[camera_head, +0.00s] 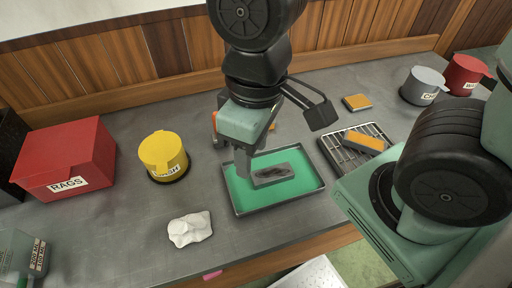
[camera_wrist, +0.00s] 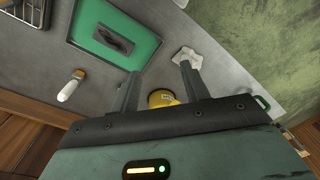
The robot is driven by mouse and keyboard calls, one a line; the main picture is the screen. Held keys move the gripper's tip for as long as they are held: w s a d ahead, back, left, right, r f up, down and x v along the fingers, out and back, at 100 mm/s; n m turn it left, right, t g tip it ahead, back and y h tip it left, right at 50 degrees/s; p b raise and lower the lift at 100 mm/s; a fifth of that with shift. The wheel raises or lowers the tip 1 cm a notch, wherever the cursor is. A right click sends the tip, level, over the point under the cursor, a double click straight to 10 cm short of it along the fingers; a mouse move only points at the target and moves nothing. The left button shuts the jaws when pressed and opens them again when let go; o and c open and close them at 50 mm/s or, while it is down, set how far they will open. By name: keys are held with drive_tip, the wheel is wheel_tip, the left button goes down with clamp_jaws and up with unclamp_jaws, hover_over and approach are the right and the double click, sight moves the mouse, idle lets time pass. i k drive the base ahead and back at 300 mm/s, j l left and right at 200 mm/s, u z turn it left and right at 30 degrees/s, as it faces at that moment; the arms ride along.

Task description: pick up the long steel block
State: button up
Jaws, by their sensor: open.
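The long steel block (camera_head: 272,175) is a grey bar with a dark patch on top. It lies flat in a green-lined tray (camera_head: 308,186). In the wrist view the block (camera_wrist: 113,41) lies in the tray (camera_wrist: 84,33) at the upper left. The height of the fingertips above the block is hard to tell.
A crumpled white rag (camera_head: 190,229) lies at the front. A yellow can (camera_head: 164,155) and red rags box (camera_head: 66,160) stand left. A wire rack (camera_head: 334,148) holds an orange-topped block (camera_head: 364,142) right. A pale-handled tool (camera_wrist: 71,86) lies beyond the tray.

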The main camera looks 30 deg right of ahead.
sight(366, 142)
drive_tip(key=z, duration=1.25)
drive_tip(key=k+l+z, duration=0.25)
drive_tip(key=k+l, duration=0.4)
